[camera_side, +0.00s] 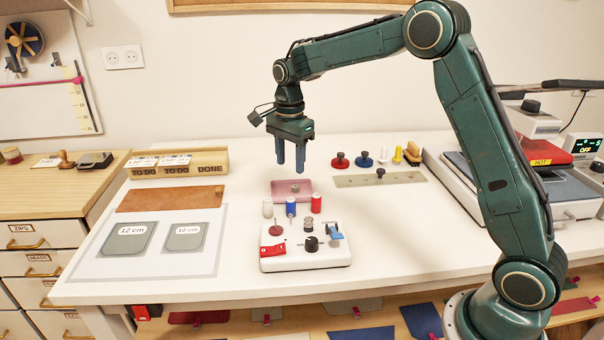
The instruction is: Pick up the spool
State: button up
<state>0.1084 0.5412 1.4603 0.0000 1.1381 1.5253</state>
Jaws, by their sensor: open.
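Which one the task means cannot be told from the picture. My gripper (291,171) points straight down with its two fingers apart and nothing between them. It hangs in the air above the row, near the pink tray (277,194) in the picture.
The white block (306,262) also carries a red switch, a black knob and a blue clip. A brown mat (171,198) and grey size cards (128,238) lie left. A metal plate (350,182) and a press (490,185) are right. Bare table lies in front.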

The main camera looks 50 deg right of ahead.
aim_at(291, 205)
jog(key=shift+w+f, duration=0.1)
jog(key=shift+f, duration=0.1)
jog(key=shift+f, duration=4.25)
jog(key=shift+f, duration=0.1)
jog(key=shift+d+f, duration=0.1)
jog(key=shift+f, duration=2.4)
jog(key=shift+c, duration=0.2)
grip_shut()
